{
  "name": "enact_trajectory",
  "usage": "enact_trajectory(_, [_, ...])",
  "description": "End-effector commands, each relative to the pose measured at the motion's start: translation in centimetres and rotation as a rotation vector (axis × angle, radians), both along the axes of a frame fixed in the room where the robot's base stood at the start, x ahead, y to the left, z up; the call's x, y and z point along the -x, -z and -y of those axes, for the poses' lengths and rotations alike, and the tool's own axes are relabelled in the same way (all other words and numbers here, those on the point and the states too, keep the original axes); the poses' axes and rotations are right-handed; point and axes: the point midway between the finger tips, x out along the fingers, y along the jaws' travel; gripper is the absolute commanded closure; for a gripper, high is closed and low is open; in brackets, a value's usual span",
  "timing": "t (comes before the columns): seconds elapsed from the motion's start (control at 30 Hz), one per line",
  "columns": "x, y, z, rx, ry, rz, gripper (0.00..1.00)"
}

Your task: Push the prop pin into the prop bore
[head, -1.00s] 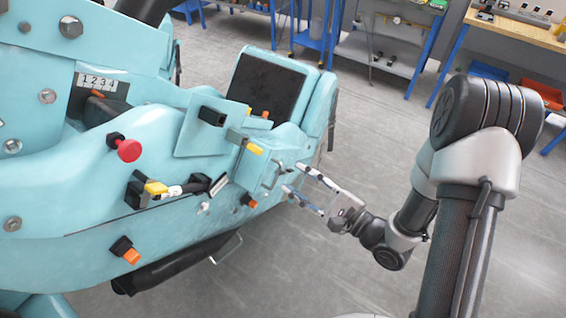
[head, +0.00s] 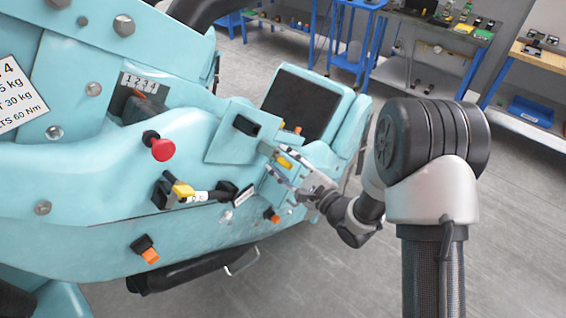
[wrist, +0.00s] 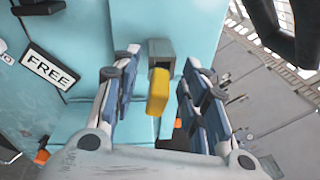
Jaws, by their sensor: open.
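A yellow-ended piece, which looks like the prop pin (wrist: 157,92), sticks out toward me from a grey square housing (wrist: 161,48) on the turquoise body. It also shows in the head view (head: 285,163). My gripper (wrist: 160,64) is open, with one finger on each side of the yellow end. I see gaps between the yellow end and both fingers, so nothing is gripped. In the head view my gripper (head: 287,166) is close to the turquoise body. The prop bore is not clearly visible; the housing may hold it.
A label reading FREE (wrist: 49,68) is on the left in the wrist view. The head view shows a red knob (head: 162,149), another yellow handle (head: 183,189) and orange-ended pieces (head: 150,256) on the body. Open floor (head: 330,285) lies to the right.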

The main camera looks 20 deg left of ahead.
Motion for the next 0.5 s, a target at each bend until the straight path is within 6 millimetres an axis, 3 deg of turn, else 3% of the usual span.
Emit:
enact_trajectory(0.33, [-0.22, 0.00, -0.31, 0.001, 0.001, 0.000, 0.60])
enact_trajectory(0.5, [-0.20, 0.01, -0.30, 0.001, 0.001, 0.000, 0.71])
